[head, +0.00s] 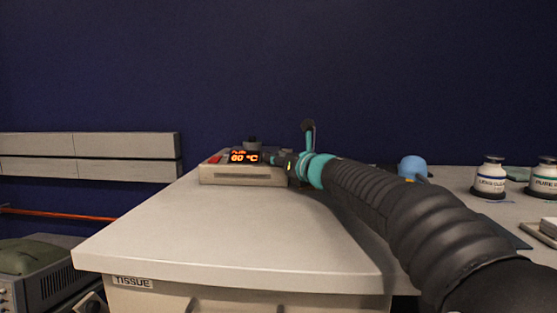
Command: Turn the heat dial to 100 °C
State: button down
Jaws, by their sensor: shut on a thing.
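The heating device (225,178) is a low, pale box on the white worktop, near its back edge. Its display (244,157) glows orange and reads 60 °C, with small text above that I cannot read surely. My gripper (270,158) is at the device, just right of the display, shut on the heat dial, which the gripper hides. My dark ribbed arm with a teal ring reaches in from the lower right. A dark round piece (251,141) shows above the display.
A small red part (215,159) is left of the display. To the right stand a light blue rounded object (411,166) and two labelled jars (490,178). The worktop (200,225) in front of the device is clear. A drawer front marked TISSUE (133,282) is below.

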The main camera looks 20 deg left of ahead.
jog(key=shift+s+a+f+m+t+h+b, duration=0.1)
jog(key=shift+m+t+h+b, duration=0.35)
jog(key=shift+t+b, duration=0.15)
jog(key=shift+s+a+f+m+t+h+b, duration=0.1)
jog(key=shift+m+t+h+b, duration=0.4)
jog(key=shift+b, duration=0.1)
jog(key=m+t+h+b, duration=0.2)
jog(key=h, duration=0.1)
jog(key=shift+s+a+r, duration=0.1)
jog(key=shift+s+a, duration=0.05)
jog(key=shift+a, duration=0.05)
jog(key=m+t+h, duration=0.1)
jog(key=m+h, duration=0.1)
jog(key=h, duration=0.1)
jog(key=shift+a+r+m+t+b, duration=0.15)
jog(key=shift+m+t+b, duration=0.1)
jog(key=shift+t+b, duration=0.15)
jog(key=shift+a+m+t+h+p, duration=0.15)
jog(key=shift+m+t+h+p, duration=0.3)
jog(key=shift+m+h, duration=0.85)
jog(key=shift+h, duration=0.55)
jog(key=c, duration=0.8)
grip_release()
jog(key=shift+s, duration=0.1)
